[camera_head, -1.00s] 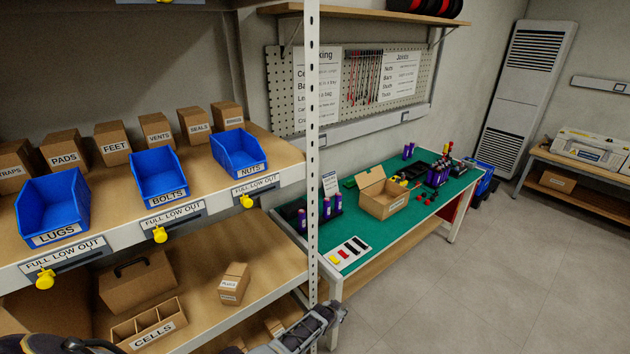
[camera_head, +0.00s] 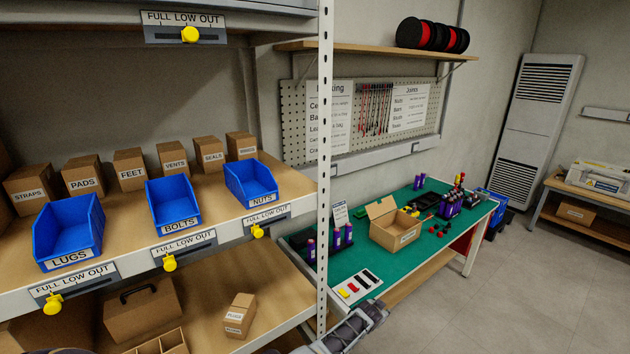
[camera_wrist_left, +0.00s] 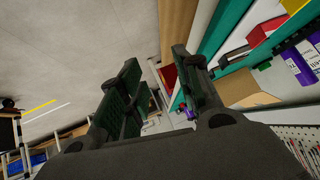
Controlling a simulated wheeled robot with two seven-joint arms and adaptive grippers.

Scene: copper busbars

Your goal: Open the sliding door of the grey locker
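No sliding door can be made out in these views. A grey surface (camera_head: 75,8) crosses the top left of the head view, above the shelf; it is cut off by the frame, and I cannot tell whether it is part of the grey locker. My left gripper (camera_wrist_left: 155,72) shows in the left wrist view with its two dark fingers apart and nothing between them. It points over the floor and the green bench's edge. A grey part of my own arm (camera_head: 352,325) shows at the bottom of the head view. My right gripper cannot be made out.
A shelf rack with a white upright (camera_head: 324,170) holds blue bins for lugs (camera_head: 70,232), bolts (camera_head: 173,203) and nuts (camera_head: 251,184), plus several cartons. A green-topped bench (camera_head: 345,265) carries an open carton (camera_head: 395,228). The floor (camera_head: 530,285) at right is clear.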

